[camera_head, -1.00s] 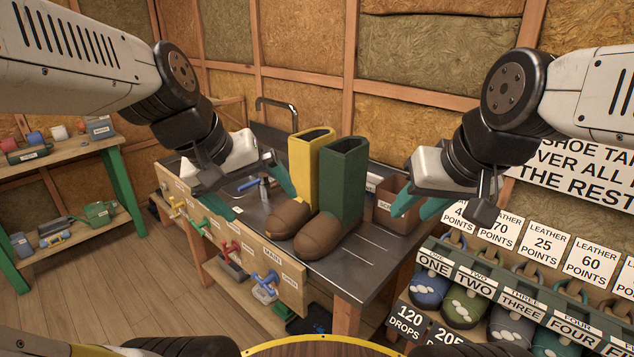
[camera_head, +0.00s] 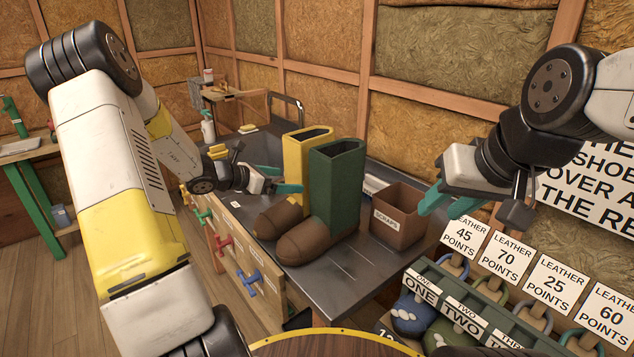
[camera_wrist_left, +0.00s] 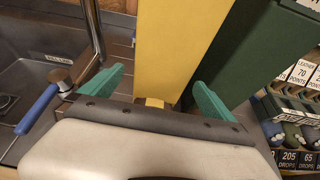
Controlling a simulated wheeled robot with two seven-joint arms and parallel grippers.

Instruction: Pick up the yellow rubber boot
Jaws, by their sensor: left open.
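The yellow rubber boot (camera_head: 295,165), with a brown foot, stands upright on the metal-topped workbench (camera_head: 345,275), partly hidden behind the green boot (camera_head: 335,190). My left gripper (camera_head: 284,178) is open at the left side of the yellow shaft. In the left wrist view the yellow shaft (camera_wrist_left: 178,50) rises between and beyond the two teal fingers (camera_wrist_left: 158,92). The right finger is close to the green boot (camera_wrist_left: 260,50). I cannot tell whether the fingers touch either boot. My right gripper (camera_head: 445,202) hangs right of the boots, its fingers seemingly apart and empty.
A brown scraps box (camera_head: 398,215) stands right of the boots. A sink with a tap (camera_wrist_left: 50,70) and a blue-handled tool (camera_wrist_left: 38,108) lie left of my left gripper. A rack of shoes (camera_head: 450,305) stands at the lower right.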

